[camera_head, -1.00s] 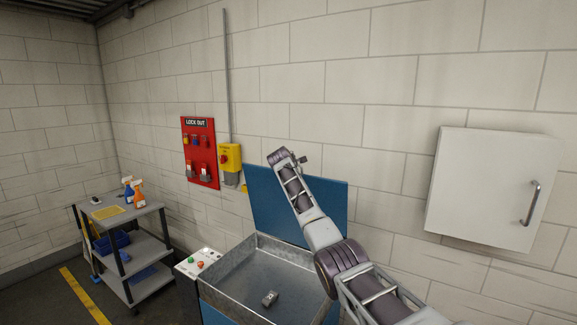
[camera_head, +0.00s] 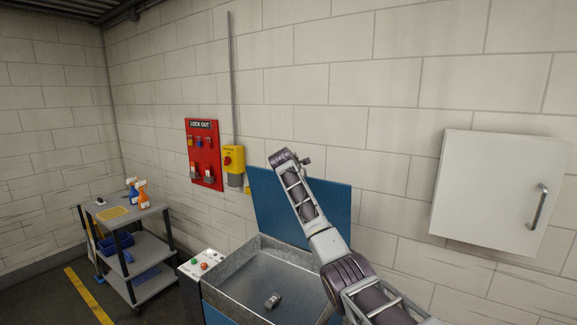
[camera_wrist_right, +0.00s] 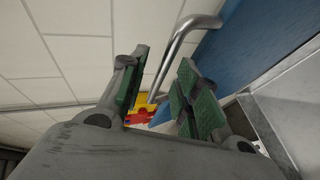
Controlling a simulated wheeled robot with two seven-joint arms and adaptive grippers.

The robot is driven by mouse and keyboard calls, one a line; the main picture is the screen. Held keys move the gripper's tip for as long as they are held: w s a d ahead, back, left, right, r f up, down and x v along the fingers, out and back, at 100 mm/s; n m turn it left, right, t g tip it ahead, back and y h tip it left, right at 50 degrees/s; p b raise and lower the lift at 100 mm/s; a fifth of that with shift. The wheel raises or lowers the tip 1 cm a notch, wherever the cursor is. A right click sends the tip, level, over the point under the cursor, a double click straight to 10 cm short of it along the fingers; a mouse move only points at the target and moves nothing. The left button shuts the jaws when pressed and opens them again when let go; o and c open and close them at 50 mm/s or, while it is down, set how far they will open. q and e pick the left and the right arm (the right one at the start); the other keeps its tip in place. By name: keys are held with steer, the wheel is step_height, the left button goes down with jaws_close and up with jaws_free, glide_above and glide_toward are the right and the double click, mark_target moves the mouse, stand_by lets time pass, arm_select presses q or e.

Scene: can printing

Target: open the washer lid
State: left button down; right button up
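The washer is a metal basin (camera_head: 240,275) with a blue lid (camera_head: 335,203) standing upright at its back, against the wall side. In the right wrist view, the blue lid (camera_wrist_right: 235,45) has a bent metal handle (camera_wrist_right: 178,45). My right gripper (camera_wrist_right: 163,66) is open, its green-padded fingers apart on either side of the handle's bar. I cannot tell whether either finger touches it. In the head view my right arm crosses in front of the lid and basin, and its gripper cannot be made out. My left gripper is in neither view.
A small metal part (camera_head: 273,301) lies in the basin. A control panel (camera_head: 203,263) with buttons is at its left. A grey cart (camera_head: 150,248) with spray bottles stands farther left. A red lockout board (camera_head: 204,155) and a white cabinet (camera_head: 495,195) hang on the wall.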

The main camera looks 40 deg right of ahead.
steer(key=v, duration=0.9)
stand_by(0.4)
steer(key=shift+f, duration=0.15)
stand_by(0.5)
